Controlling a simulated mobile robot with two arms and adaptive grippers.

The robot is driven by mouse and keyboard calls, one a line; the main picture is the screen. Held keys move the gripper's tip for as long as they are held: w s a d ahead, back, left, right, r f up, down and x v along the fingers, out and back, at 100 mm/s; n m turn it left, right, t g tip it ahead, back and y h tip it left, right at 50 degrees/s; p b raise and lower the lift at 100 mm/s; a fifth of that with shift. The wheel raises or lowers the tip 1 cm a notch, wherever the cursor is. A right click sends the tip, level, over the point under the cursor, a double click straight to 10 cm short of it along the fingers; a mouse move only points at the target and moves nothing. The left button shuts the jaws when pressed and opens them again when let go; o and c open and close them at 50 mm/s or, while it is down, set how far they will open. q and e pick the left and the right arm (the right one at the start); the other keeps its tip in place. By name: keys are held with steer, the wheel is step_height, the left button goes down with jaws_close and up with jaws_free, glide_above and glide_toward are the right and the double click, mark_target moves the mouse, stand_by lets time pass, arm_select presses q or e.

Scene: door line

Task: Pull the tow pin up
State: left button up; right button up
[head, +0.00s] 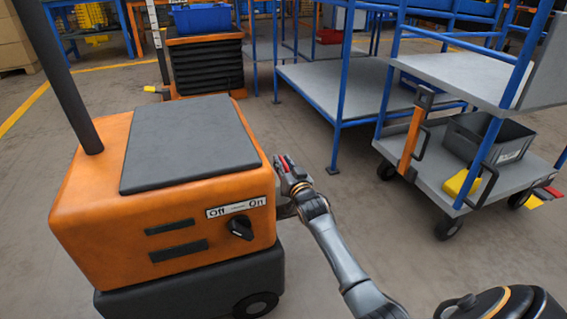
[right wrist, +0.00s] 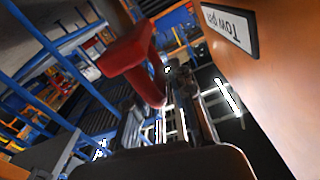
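The tow pin (right wrist: 128,58) is a red T-shaped handle in the right wrist view, with its stem running down towards my fingers. In the head view a small red part of the tow pin (head: 288,162) shows beside the orange tugger (head: 85,200). My right gripper (head: 289,180) is close to it at the tugger's right side. In the right wrist view my right gripper (right wrist: 165,120) has a gap between its dark fingers, and the handle overlaps the left finger. I cannot tell whether they touch. The "Tow pin" label (right wrist: 229,27) is on the orange panel. My left gripper is out of view.
The tugger has an Off/On label (head: 236,207) and a black knob (head: 241,228). A blue-framed cart (head: 440,165) with a grey crate (head: 487,138) stands at the right. A blue-framed table (head: 335,85) stands behind. Floor between tugger and cart is clear apart from my arm.

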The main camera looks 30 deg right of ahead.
steer(key=shift+o, duration=0.3)
steer(key=v, duration=1.2)
steer(key=shift+s+f, duration=0.1)
